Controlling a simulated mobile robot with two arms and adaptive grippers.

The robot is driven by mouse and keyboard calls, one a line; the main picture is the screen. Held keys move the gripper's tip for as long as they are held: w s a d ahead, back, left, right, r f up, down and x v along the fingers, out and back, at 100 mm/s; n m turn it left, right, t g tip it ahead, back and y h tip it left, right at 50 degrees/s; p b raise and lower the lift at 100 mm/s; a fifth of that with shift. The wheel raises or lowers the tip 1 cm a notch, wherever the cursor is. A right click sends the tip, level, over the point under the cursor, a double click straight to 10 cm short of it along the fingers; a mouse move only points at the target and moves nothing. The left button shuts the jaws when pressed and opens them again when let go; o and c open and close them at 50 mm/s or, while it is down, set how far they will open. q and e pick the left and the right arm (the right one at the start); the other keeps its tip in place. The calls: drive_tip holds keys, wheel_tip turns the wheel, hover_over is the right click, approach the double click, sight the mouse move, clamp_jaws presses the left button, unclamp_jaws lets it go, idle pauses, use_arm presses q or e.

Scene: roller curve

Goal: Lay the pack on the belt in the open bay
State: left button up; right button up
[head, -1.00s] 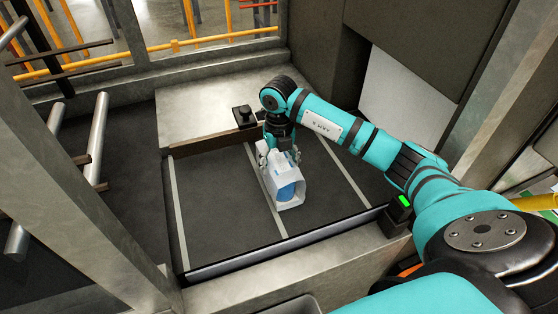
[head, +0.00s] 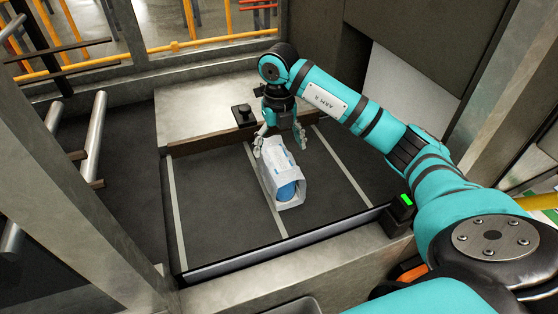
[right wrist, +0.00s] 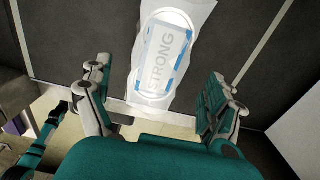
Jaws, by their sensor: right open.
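The pack (head: 283,180) is a white and blue wrapped bundle lying on the dark belt (head: 225,200), across a light line. In the right wrist view the pack (right wrist: 168,55) shows the word STRONG and lies beyond the fingers. My right gripper (head: 280,142) is open above the far end of the pack. Its fingers stand apart on either side, and the right wrist view shows the open gripper (right wrist: 158,98) with clear gaps to the pack. My left gripper is not in view.
Metal rollers (head: 95,135) stand at the left. Metal posts frame the bay on both sides. The belt is clear to the left and right of the pack.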

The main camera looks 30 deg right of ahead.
wheel_tip(320, 180, up, 6)
idle(0.5)
